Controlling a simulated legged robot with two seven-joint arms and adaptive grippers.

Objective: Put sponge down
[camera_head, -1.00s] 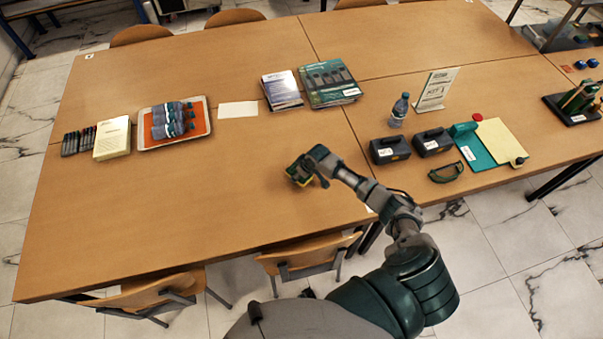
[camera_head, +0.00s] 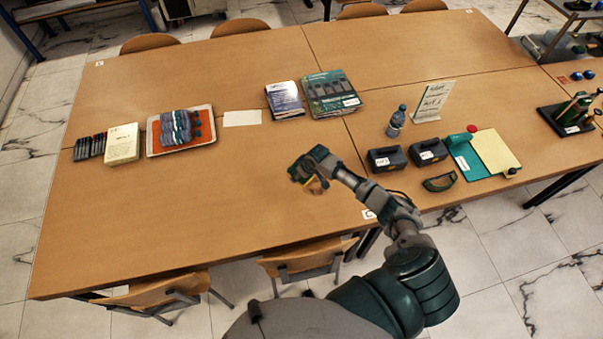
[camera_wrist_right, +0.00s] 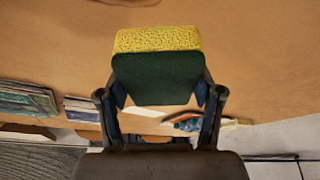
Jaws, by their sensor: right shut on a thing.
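The sponge is yellow with a dark green pad. In the right wrist view the sponge (camera_wrist_right: 158,70) sits between the two fingers of my right gripper (camera_wrist_right: 158,98), which is shut on it. In the head view my right gripper (camera_head: 303,175) is over the bare middle of the near wooden table, and the sponge is mostly hidden by it. I cannot tell whether the sponge touches the table. My left gripper is not in view.
The wooden table (camera_head: 230,225) is clear around my gripper. A tray of bottles (camera_head: 205,142), a paper (camera_head: 242,118) and books (camera_head: 285,100) lie beyond. Two dark boxes (camera_head: 386,159), green goggles (camera_head: 439,182) and a bottle (camera_head: 396,121) stand to the right. Chairs (camera_head: 305,258) line the near edge.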

